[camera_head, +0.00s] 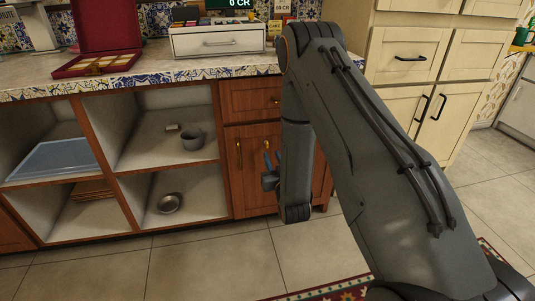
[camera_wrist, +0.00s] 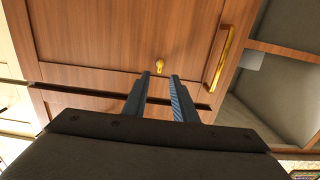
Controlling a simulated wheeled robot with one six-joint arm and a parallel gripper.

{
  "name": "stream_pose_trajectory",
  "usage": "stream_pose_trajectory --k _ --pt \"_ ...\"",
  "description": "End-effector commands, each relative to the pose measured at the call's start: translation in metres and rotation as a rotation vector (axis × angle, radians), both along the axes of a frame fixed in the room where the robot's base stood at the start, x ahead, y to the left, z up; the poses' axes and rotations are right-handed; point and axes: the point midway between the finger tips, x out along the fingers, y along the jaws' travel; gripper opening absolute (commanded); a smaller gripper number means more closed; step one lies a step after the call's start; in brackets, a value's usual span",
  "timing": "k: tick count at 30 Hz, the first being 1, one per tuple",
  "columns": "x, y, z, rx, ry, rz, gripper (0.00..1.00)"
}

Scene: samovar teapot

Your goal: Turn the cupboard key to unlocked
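The cupboard key (camera_wrist: 160,65) is a small brass piece on the brown wooden cupboard door (camera_wrist: 100,50), seen in the wrist view. My gripper (camera_wrist: 161,76) is open, with its two fingers apart and pointing at the door. The key appears just beyond the fingertips, between them in the picture. I cannot tell whether the fingers touch it, and its turn angle is too small to read. In the head view my gripper (camera_head: 268,171) is in front of the cupboard door (camera_head: 250,190), beside my arm.
A brass handle (camera_wrist: 219,58) stands out from the door near the gripper. Open shelves hold a grey mug (camera_head: 192,138), a metal bowl (camera_head: 170,203) and a blue tray (camera_head: 52,159). The countertop (camera_head: 150,75) overhangs above. Tiled floor (camera_head: 200,270) is clear in front.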

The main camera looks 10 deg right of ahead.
Motion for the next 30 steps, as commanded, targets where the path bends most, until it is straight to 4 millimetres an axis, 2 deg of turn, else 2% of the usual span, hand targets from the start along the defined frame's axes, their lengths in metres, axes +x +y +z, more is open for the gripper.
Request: stream_pose_trajectory --k 5,12,18,29,30 --pt "0.012 0.0 -0.002 0.0 -0.023 0.0 0.25" --pt "0.049 0.0 -0.001 0.0 -0.022 0.0 0.25" --pt "0.071 0.0 -0.002 0.0 -0.02 0.0 0.25" --pt "0.077 0.0 -0.001 0.0 -0.018 0.0 0.25" --pt "0.077 0.0 -0.001 0.0 -0.018 0.0 0.22"
